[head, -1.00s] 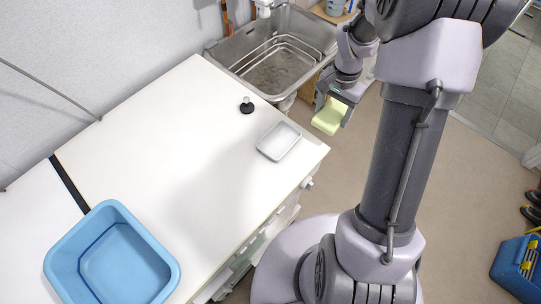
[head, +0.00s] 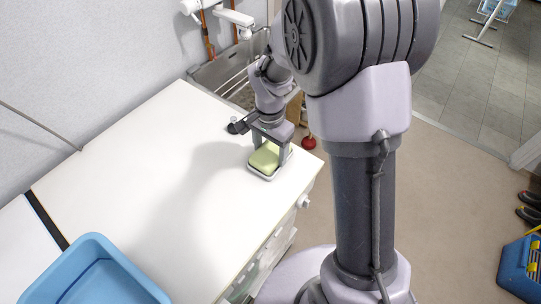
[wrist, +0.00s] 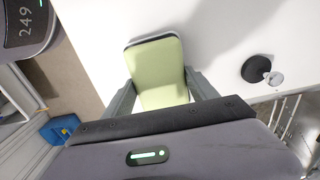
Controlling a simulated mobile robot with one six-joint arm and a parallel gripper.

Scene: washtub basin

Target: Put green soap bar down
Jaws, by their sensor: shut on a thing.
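The pale green soap bar (head: 265,156) is between the fingers of my gripper (head: 269,153), which is shut on it. It is over the small white soap dish (head: 262,176) near the counter's right edge. The dish rim shows below and beside the soap. In the wrist view the soap bar (wrist: 158,75) lies between the two grey fingers of my gripper (wrist: 161,95). I cannot tell whether the soap touches the dish bottom.
A black stopper (wrist: 257,69) with a pale knob stands on the white counter (head: 160,165) beside the gripper. A metal sink (head: 222,78) is behind. A blue basin (head: 97,272) stands at the near left. The counter's middle is clear.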

